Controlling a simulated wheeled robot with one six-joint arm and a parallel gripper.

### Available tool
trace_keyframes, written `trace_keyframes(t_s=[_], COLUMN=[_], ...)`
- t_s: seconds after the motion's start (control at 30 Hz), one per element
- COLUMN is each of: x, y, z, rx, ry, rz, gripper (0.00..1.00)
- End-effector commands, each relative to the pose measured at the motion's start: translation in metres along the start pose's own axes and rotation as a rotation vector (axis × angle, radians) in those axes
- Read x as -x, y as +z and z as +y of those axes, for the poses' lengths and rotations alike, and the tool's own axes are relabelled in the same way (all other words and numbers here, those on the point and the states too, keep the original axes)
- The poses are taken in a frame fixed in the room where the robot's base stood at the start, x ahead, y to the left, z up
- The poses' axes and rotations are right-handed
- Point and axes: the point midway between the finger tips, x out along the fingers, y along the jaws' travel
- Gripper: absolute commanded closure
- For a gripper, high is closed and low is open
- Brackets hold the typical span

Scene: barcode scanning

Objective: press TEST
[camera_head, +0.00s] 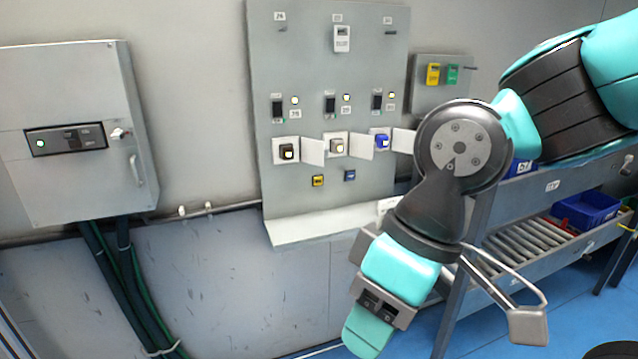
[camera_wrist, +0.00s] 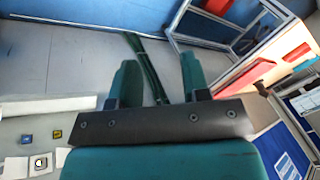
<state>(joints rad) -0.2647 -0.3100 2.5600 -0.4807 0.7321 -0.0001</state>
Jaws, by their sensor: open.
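A grey upright panel (camera_head: 300,100) stands ahead in the head view. Low on it are a small yellow button (camera_head: 318,181) and a small blue button (camera_head: 350,175). A grey box (camera_head: 418,98) to its right carries a yellow label or button (camera_head: 433,74) and a green one (camera_head: 453,74). Lettering is too small to read, so I cannot tell which is TEST. My gripper (camera_head: 368,335) hangs in front of the panel, lower right, touching nothing visible. In the wrist view its two fingers (camera_wrist: 159,75) are apart and empty. The yellow (camera_wrist: 57,134) and blue (camera_wrist: 72,140) buttons show at lower left there.
Three switches with open white flaps (camera_head: 312,151) stick out from the panel. A grey cabinet (camera_head: 75,170) with a handle hangs at left, cables below it. A roller rack (camera_head: 520,242) with a blue bin (camera_head: 586,211) stands at right. The wall between cabinet and panel is clear.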

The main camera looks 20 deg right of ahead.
Motion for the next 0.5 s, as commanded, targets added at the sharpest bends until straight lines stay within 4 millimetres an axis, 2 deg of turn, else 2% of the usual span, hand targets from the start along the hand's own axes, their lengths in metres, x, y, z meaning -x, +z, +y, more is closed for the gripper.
trace_keyframes(t_s=[0.03, 0.2, 0.5], x=[0.0000, 0.0000, 0.0000], y=[0.0000, 0.0000, 0.0000], z=[0.0000, 0.0000, 0.0000], rx=[0.000, 0.000, 0.000], ry=[0.000, 0.000, 0.000], rz=[0.000, 0.000, 0.000], gripper=[0.64, 1.00, 1.00])
